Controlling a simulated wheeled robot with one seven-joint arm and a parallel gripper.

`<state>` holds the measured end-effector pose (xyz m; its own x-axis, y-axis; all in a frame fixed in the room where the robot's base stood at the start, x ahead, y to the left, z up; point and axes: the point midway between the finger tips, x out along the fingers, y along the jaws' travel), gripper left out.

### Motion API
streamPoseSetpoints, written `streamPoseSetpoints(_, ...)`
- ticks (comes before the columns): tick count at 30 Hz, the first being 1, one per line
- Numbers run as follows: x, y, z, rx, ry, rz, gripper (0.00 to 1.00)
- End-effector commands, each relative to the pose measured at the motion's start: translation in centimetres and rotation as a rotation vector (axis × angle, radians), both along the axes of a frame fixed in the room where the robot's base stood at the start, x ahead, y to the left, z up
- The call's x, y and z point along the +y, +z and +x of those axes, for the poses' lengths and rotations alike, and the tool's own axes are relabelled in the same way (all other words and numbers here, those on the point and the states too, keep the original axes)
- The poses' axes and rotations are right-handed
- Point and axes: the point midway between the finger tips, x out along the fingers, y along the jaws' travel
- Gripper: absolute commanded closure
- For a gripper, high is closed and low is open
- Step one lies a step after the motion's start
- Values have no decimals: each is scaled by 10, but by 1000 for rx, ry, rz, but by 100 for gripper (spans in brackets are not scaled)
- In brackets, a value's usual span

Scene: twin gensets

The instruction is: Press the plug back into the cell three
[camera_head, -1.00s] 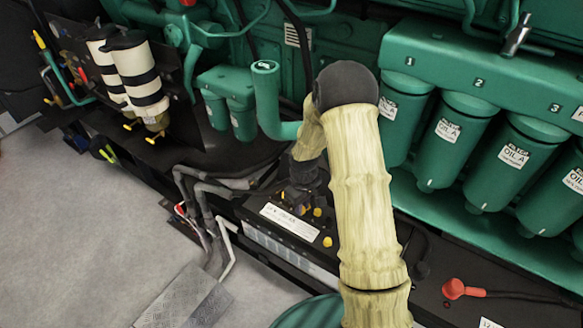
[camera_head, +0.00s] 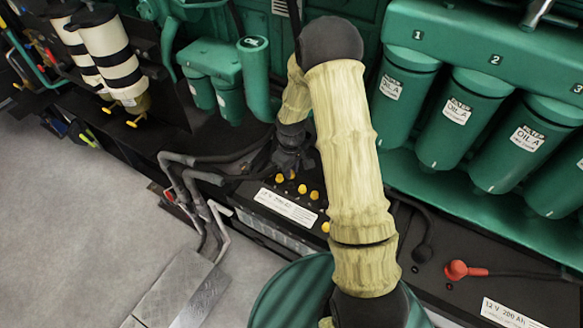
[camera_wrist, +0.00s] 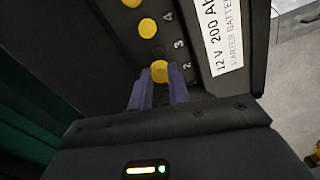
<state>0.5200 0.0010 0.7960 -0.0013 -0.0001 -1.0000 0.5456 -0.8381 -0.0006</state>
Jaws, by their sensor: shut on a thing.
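The black starter battery (camera_head: 250,207) has a row of yellow plugs along its top by a white label (camera_head: 285,207). My gripper (camera_head: 292,172) is over this row, pointing down. In the wrist view its two fingers (camera_wrist: 159,92) are shut on a yellow plug (camera_wrist: 160,71), near the printed numbers 2 and 3. Another yellow plug (camera_wrist: 147,28) sits beside the number 4, with one more (camera_wrist: 131,3) beyond it. The opening of cell three is not clearly visible, and I cannot tell whether the held plug is touching it.
Grey hoses (camera_head: 190,172) run beside the battery's left end. Green oil filters (camera_head: 464,110) hang to the right. A second battery with a red terminal cap (camera_head: 457,269) lies at lower right. Grey floor (camera_head: 70,220) is open at left.

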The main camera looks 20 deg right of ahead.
Motion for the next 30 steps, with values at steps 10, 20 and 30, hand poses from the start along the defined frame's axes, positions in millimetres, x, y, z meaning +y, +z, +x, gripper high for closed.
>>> streamPoseSetpoints(10, -2, -31, 0, 0, -3, 0, 95)
streamPoseSetpoints(20, -1, -49, 0, 0, -3, 0, 95)
streamPoseSetpoints(30, -1, -49, 0, 0, -3, 0, 95)
